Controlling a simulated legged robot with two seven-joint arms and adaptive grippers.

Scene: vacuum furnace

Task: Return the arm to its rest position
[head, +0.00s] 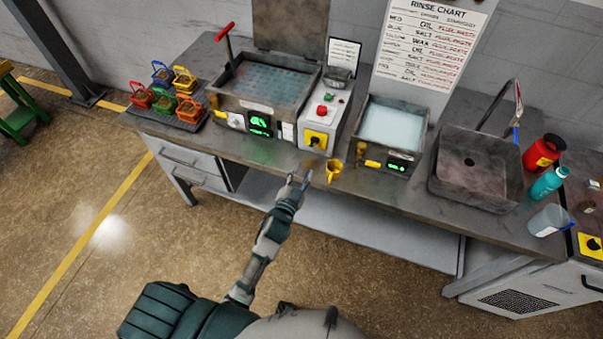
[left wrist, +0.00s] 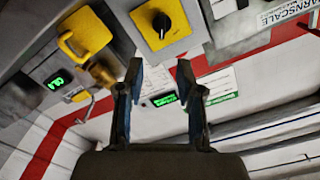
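My left gripper (head: 297,180) is in front of the bench's front edge in the head view, a little left of a small yellow cup-shaped item (head: 333,170). In the left wrist view its two fingers (left wrist: 160,85) stand apart with nothing between them. Beyond the fingers in that view are a yellow panel with a black knob (left wrist: 162,25) and a yellow handled item (left wrist: 84,36). The left forearm reaches up from the bottom of the head view. My right gripper is not seen in either view.
The bench (head: 285,157) carries a heated tank (head: 265,80), a control box (head: 322,115), a second bath (head: 392,125) and a sink (head: 475,170). Several coloured baskets (head: 162,75) stand at the left. A red container (head: 543,152) and teal bottle (head: 548,183) stand right. The floor in front is clear.

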